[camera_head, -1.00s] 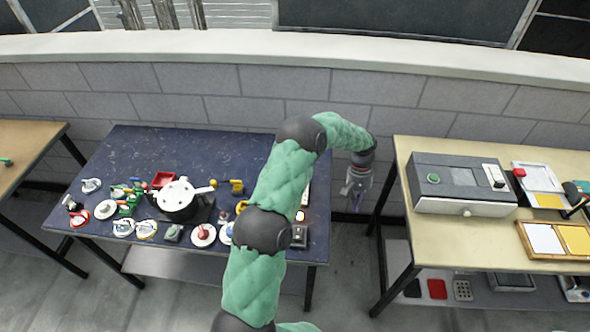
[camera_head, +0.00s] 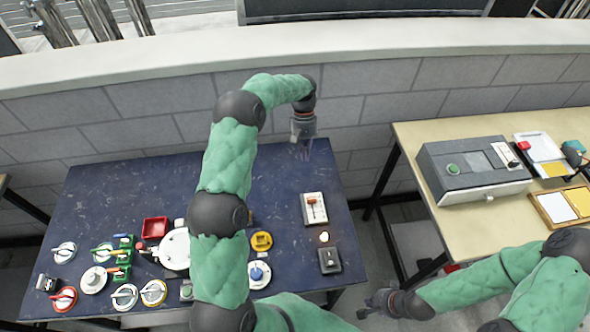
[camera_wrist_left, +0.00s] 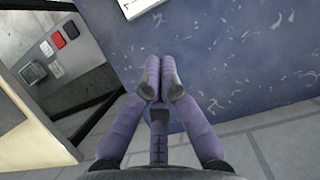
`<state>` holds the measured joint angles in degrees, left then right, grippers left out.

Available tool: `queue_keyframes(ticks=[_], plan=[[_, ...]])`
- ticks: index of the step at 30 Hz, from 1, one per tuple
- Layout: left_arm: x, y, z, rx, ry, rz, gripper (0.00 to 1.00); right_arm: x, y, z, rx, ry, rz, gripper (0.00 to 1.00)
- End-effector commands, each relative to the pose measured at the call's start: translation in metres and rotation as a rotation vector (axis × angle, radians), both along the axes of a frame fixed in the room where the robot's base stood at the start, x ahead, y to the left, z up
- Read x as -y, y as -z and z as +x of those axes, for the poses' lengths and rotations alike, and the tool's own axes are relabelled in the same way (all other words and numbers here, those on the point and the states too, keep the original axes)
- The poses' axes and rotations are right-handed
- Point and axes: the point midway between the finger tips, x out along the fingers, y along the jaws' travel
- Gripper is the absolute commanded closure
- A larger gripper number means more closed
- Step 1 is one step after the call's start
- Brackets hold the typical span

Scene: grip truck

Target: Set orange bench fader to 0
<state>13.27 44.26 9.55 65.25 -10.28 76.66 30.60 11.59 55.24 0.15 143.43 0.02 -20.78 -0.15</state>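The bench fader is a white panel (camera_head: 320,218) with a dark slot and an orange knob (camera_head: 312,200), lying on the right part of the dark blue table. The knob sits nearer the panel's far end; scale marks are too small to read. My left gripper (camera_head: 305,150) hangs beyond the fader, near the table's back edge, apart from it. In the left wrist view its purple fingers (camera_wrist_left: 161,92) meet at the tips with nothing between them. A white panel corner shows at that view's top edge. My right gripper (camera_head: 370,306) is low, right of the table; its fingers are unclear.
A dark switch box (camera_head: 329,260), a glowing bulb (camera_head: 324,237), a yellow knob (camera_head: 262,240) and a blue-knobbed dial (camera_head: 259,275) stand near the fader. A second, pale table (camera_head: 440,135) with a grey box is on the right. The blue table's back area is clear.

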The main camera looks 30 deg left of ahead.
Motion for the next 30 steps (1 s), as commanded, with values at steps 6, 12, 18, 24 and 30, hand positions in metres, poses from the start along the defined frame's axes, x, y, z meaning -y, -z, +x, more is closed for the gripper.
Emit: queue_keyframes(ticks=[6,12,18,24,30], plan=[[0.007,0.028,-0.009,-0.004,0.001,-0.001,1.00,0.000,0.005,0.000,0.001,0.001,0.000,1.00],[0.015,0.063,-0.021,-0.004,0.002,-0.001,1.00,0.000,0.011,0.000,0.001,0.001,0.000,1.00],[0.024,0.095,-0.032,-0.003,0.001,-0.001,1.00,0.000,0.017,0.000,0.001,0.001,0.000,1.00],[0.039,0.091,-0.052,0.000,0.002,-0.001,1.00,0.000,0.018,0.000,0.001,0.000,0.000,1.00],[0.046,0.091,-0.060,-0.001,0.000,-0.001,1.00,0.000,0.018,0.000,0.001,0.000,0.000,1.00]])
